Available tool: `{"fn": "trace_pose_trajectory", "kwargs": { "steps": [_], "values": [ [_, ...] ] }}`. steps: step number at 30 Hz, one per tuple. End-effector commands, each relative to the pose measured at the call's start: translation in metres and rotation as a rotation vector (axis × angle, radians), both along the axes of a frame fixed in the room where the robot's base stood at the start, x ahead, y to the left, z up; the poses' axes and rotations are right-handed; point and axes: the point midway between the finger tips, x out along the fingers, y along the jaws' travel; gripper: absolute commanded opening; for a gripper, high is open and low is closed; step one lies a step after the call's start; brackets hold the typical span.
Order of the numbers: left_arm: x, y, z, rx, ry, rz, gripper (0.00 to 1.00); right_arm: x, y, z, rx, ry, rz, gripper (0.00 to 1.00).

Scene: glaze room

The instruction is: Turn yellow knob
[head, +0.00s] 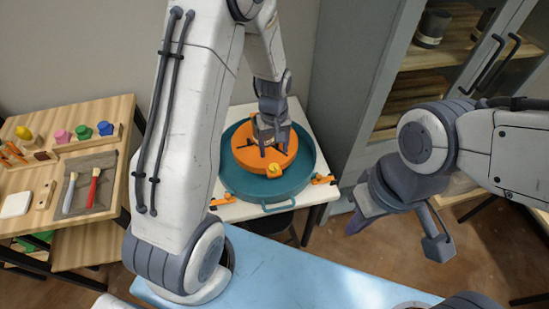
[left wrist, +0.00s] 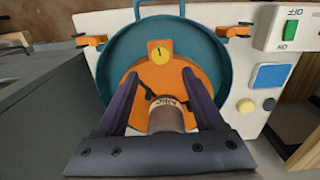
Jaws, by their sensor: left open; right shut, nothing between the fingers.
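A round yellow knob with a dark mark (left wrist: 159,52) sits on an orange block at the rim of the orange disc (left wrist: 190,80). It also shows in the head view (head: 274,169), on the near side of the disc. My left gripper (head: 271,150) is over the disc, behind the knob, with its fingers apart. In the left wrist view, a brownish cylinder with lettering (left wrist: 166,118) stands between the open fingers (left wrist: 160,95); contact cannot be told. My right gripper (head: 358,222) is at the right, shut and empty, away from the disc.
The disc sits in a teal basin (head: 307,165) on a white table with orange clamps (head: 323,179). A wooden tool table (head: 110,160) stands left, a cabinet (head: 385,60) right.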

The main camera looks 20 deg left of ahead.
Motion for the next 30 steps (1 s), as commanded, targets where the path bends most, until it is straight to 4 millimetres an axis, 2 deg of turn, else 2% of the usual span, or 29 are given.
{"fn": "trace_pose_trajectory", "kwargs": {
  "steps": [3, 7, 23, 26, 29, 30],
  "values": [
    [0.001, 0.0, 0.016, 0.0, -0.004, 0.0, 0.69, 0.0, 0.0, -0.002, 0.0, 0.0, 0.0, 0.0],
    [0.0, 0.0, 0.024, 0.001, -0.001, 0.0, 0.69, 0.0, 0.0, -0.003, 0.0, 0.0, 0.0, 0.0],
    [0.0, -0.001, 0.027, 0.0, 0.0, -0.004, 0.69, 0.0, 0.0, -0.003, 0.0, 0.0, 0.0, 0.0],
    [-0.005, -0.013, 0.037, -0.001, -0.005, -0.055, 0.69, 0.0, 0.0, -0.003, 0.0, 0.0, 0.0, 0.0],
    [-0.023, -0.042, 0.063, -0.008, -0.015, -0.197, 0.69, 0.0, 0.0, -0.002, 0.0, 0.0, 0.0, 0.0],
    [-0.035, -0.057, 0.076, -0.011, -0.021, -0.279, 0.69, 0.0, 0.0, -0.002, 0.0, 0.0, 0.0, 0.0]
  ]
}}
